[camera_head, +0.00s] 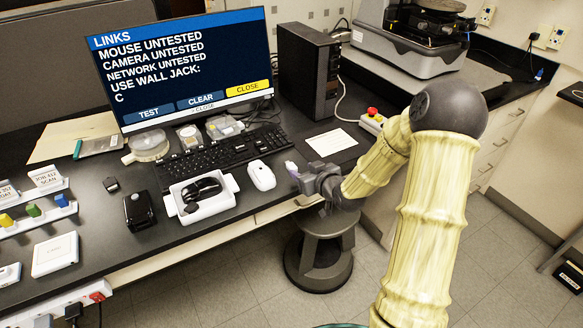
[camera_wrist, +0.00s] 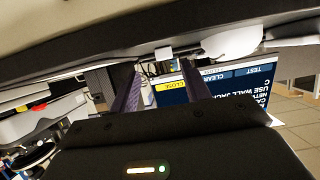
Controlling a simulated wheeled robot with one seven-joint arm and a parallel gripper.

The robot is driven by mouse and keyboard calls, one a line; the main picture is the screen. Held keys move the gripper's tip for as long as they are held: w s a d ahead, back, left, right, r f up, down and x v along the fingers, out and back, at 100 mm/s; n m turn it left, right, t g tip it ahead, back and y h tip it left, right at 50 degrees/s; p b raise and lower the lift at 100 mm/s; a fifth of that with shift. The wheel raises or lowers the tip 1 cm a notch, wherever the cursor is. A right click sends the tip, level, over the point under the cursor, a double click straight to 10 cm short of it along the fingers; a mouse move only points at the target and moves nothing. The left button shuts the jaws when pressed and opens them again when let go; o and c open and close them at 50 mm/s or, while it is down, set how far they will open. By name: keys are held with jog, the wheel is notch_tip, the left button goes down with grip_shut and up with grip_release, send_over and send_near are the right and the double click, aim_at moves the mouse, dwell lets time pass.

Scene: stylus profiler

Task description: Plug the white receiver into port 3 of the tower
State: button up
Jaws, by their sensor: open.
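The tower (camera_head: 308,75) is a black upright case behind the keyboard, right of the monitor. I cannot make out its numbered ports. My gripper (camera_head: 292,168) is at the front edge of the bench, right of the white mouse. In the wrist view my gripper (camera_wrist: 160,78) shows two purple fingers spread apart, with nothing clearly held between them. A small white block (camera_wrist: 163,53) shows beyond and between the fingertips, by the bench surface; it may be the white receiver, but I cannot be sure. I cannot pick out the receiver in the head view.
The white mouse (camera_head: 261,175) lies left of my gripper. A white tray (camera_head: 174,204) holds a black mouse. The keyboard (camera_head: 217,159) lies before the monitor (camera_head: 184,68). A white card (camera_head: 330,141) and a red-button box (camera_head: 372,121) are right. A stool (camera_head: 318,262) stands below.

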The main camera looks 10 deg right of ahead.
aim_at(292, 166)
jog(key=shift+w, duration=0.1)
jog(key=x, duration=0.2)
jog(key=a+p+x, duration=0.1)
jog(key=x, duration=0.1)
jog(key=shift+w+f, duration=0.2)
jog(key=shift+w, duration=0.2)
jog(key=shift+c, duration=0.5)
grip_shut()
